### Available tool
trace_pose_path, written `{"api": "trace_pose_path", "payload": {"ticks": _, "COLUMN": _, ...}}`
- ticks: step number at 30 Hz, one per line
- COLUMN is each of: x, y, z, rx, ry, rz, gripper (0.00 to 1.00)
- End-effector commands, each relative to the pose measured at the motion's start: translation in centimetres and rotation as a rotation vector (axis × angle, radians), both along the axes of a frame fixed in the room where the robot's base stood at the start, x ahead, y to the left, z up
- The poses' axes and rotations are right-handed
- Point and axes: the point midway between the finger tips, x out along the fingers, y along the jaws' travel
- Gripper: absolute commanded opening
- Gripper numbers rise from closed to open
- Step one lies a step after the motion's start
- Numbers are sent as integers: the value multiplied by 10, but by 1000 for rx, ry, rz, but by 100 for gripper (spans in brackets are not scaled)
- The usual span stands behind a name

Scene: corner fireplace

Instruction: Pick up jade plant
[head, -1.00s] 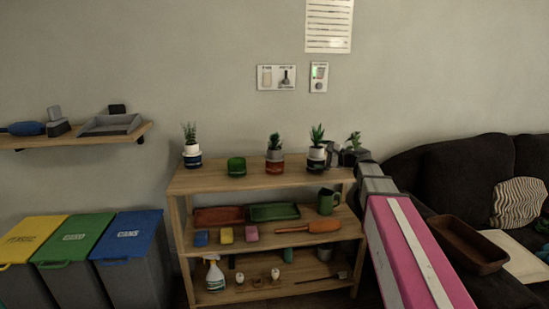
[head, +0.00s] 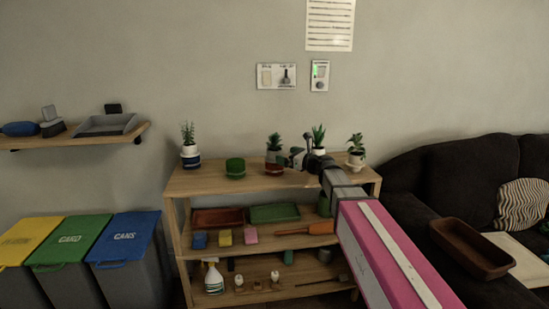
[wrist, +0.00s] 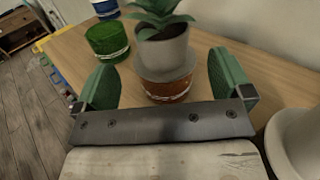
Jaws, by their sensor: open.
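A green leafy plant in a grey pot (wrist: 163,52) sits on a terracotta-coloured base (wrist: 167,88) on the shelf top. It also shows in the head view as the plant (head: 274,143) second from the left. Its leaf tops are cut off in the wrist view. Other potted plants stand on the same top: one at left (head: 188,134), one behind my arm (head: 318,134), one at the right end (head: 356,142). I cannot tell for certain which is the jade plant. My gripper (wrist: 161,76) is open and empty, with the terracotta base centred between its green fingers.
A green pot (wrist: 107,40) stands left of the plant. A white pot (wrist: 296,140) is close to the right finger. Lower shelves of the wooden rack (head: 230,182) hold trays, sponges and a spray bottle (head: 213,277). Bins stand left, a dark sofa (head: 450,165) right.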

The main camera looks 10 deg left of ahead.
Motion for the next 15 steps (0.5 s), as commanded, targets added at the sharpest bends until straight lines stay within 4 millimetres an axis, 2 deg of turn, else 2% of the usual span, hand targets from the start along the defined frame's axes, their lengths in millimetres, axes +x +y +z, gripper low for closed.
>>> {"api": "trace_pose_path", "payload": {"ticks": 3, "x": 9, "y": 14, "z": 0, "rx": -1, "ry": -1, "rz": 2, "gripper": 97}}
{"api": "trace_pose_path", "payload": {"ticks": 10, "x": 17, "y": 25, "z": 1, "rx": -1, "ry": -2, "rz": 1, "gripper": 97}}
{"api": "trace_pose_path", "payload": {"ticks": 15, "x": 31, "y": 46, "z": 4, "rx": -1, "ry": -2, "rz": 2, "gripper": 97}}
